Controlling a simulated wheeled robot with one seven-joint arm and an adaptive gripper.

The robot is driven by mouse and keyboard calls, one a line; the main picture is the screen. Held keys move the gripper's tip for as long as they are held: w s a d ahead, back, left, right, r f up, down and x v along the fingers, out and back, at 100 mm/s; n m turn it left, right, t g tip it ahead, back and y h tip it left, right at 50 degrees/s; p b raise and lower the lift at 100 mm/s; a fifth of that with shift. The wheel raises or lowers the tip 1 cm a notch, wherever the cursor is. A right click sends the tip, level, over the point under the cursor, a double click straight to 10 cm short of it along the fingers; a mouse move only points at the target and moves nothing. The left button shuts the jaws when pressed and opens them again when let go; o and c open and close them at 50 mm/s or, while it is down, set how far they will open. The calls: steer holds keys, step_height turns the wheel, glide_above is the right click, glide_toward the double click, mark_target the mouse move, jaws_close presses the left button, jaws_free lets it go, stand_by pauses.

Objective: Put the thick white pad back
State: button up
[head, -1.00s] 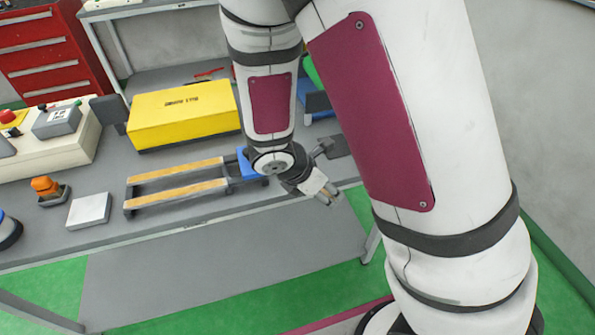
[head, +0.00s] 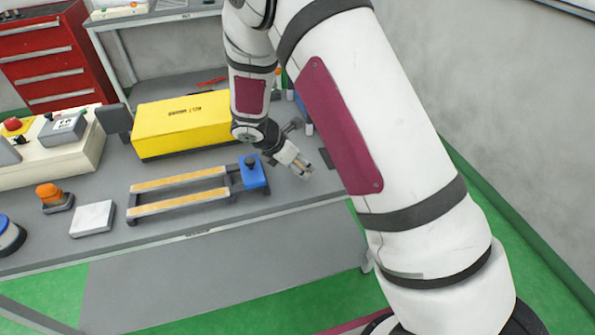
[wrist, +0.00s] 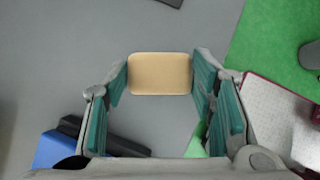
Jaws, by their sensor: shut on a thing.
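My gripper (head: 301,170) is over the right part of the workbench, past the blue end of the rail fixture. In the wrist view my gripper (wrist: 160,78) has its green-lined fingers against both sides of a tan, rounded rectangular pad (wrist: 160,73), and is shut on it. The pad's face looks tan, not white; its thickness is hard to judge. A thick white square block (head: 92,218) lies flat at the bench's front left, left of the rail fixture (head: 180,190) and well apart from my gripper.
A yellow box (head: 182,125) stands behind the rails. The blue block (head: 253,171) ends the fixture near my gripper. An orange-knobbed device (head: 50,195) sits left. A dark flat plate (head: 328,158) lies right of my gripper.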

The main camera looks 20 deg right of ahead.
steer(key=shift+w+f, duration=0.1)
steer(key=shift+f, duration=1.65)
steer(key=shift+f, duration=0.1)
steer(key=o, duration=1.1)
steer(key=v, duration=1.2)
